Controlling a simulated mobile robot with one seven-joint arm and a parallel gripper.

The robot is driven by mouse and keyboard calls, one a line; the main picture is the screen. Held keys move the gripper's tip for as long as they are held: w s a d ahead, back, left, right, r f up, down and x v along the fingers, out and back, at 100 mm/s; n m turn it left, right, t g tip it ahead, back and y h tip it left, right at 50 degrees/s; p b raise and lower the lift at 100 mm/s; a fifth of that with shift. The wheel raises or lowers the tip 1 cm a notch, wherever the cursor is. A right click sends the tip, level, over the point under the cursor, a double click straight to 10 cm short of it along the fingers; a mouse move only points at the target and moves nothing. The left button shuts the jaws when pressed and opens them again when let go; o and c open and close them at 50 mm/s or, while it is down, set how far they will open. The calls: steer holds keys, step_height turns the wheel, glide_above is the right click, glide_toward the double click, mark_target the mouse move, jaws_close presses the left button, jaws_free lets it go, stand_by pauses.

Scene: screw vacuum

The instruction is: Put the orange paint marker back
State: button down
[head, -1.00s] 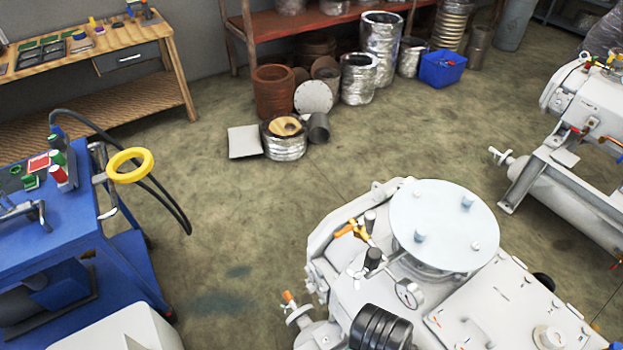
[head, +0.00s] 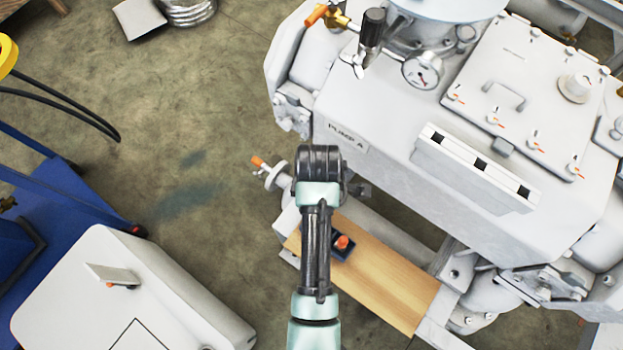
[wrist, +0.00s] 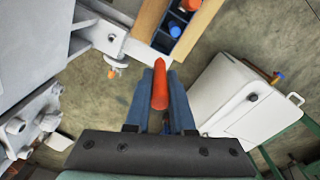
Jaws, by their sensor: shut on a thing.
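My gripper (wrist: 161,82) is shut on an orange marker (wrist: 160,92), which lies between its two blue fingers in the wrist view. A dark blue holder with compartments (head: 342,254) sits on a wooden board (head: 390,285) beside my arm in the head view. An orange-topped item (head: 343,242) shows at the holder. In the wrist view the holder is at the top, with a blue-topped item (wrist: 175,28) and an orange one (wrist: 190,4) in it. The marker and holder are apart in that view. My arm hides the gripper in the head view.
The large white pump (head: 390,150) stands beyond and right of the board. Its small valve with an orange handle (head: 258,162) is left of my arm. A white cabinet (head: 130,290) stands at lower left, a blue cart (head: 70,215) behind it. Open floor lies between.

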step_height(320, 180, down, 5)
steer(key=shift+s+a+r+n+b, duration=0.1)
steer(key=shift+n+b, duration=0.45)
steer(key=shift+n, duration=0.05)
steer(key=shift+s+r+n+b, duration=0.1)
steer(key=shift+n+b, duration=0.4)
steer(key=shift+n, duration=0.1)
step_height(320, 180, down, 10)
steer(key=b, duration=0.2)
steer(key=shift+r+b, duration=0.15)
steer(key=shift+b, duration=0.25)
steer(key=c, duration=0.8)
jaws_free()
steer(key=shift+o, duration=0.2)
